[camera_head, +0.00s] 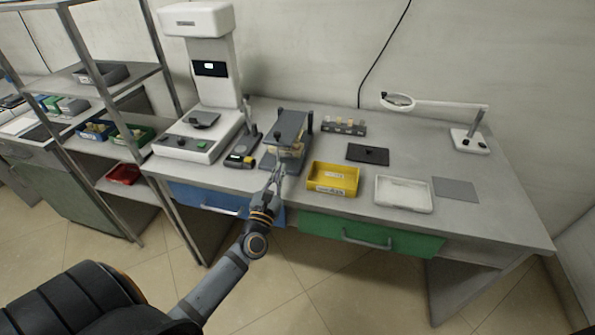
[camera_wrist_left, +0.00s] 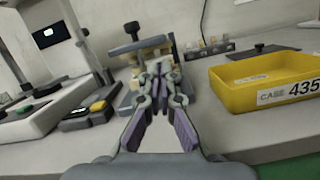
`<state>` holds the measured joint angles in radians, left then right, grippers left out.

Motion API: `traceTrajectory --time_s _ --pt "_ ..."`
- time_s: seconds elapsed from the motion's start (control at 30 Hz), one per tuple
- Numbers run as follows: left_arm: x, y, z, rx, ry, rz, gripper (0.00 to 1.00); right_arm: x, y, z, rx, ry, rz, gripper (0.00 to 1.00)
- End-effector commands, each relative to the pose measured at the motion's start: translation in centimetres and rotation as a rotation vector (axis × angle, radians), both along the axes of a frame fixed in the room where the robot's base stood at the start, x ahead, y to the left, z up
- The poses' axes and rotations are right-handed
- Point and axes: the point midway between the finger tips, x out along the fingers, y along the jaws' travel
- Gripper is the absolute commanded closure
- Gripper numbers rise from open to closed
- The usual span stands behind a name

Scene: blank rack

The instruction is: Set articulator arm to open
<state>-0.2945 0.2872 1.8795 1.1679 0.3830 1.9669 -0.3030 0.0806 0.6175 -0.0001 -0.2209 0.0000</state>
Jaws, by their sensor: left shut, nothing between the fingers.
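The articulator (camera_head: 290,132) is a grey hinged device standing on the bench left of the yellow bin. Its grey upper arm lies above a yellowish dental cast, and a dark knob shows at its top. In the left wrist view the articulator (camera_wrist_left: 140,47) is straight ahead, partly hidden behind my fingers. My left gripper (camera_head: 278,168) is at its front edge, with fingertips together and empty; its fingers also show in the left wrist view (camera_wrist_left: 160,72). I cannot tell if the fingertips touch the articulator. My right gripper is not in view.
A yellow bin (camera_head: 333,191) stands close on the right, with a white tray (camera_head: 404,208) beyond it. A small device with a yellow button (camera_head: 240,160) and a tall white machine (camera_head: 190,150) stand on the left. A sample rack (camera_head: 344,132) is behind.

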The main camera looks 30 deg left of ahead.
Motion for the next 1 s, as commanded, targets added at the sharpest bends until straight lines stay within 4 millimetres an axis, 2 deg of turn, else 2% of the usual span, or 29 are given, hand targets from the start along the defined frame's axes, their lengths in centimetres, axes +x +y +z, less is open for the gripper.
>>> traceTrajectory --time_s 0.03,0.13,0.37,0.8,1.0 --pt "0.0 -0.3 -1.1 -0.103 -0.008 -0.015 1.00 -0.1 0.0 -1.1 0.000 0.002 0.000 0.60" --pt "0.0 -0.5 -1.2 -0.225 -0.019 -0.034 1.00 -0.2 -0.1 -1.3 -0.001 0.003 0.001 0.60" --pt "0.8 -0.3 -0.8 -0.245 -0.021 -0.037 1.00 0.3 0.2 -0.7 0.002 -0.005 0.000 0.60" --pt "8.1 1.4 0.7 -0.242 -0.021 -0.036 1.00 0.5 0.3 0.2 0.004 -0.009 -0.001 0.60" --pt "9.5 1.8 0.9 -0.240 -0.017 -0.036 1.00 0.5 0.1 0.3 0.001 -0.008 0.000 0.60"
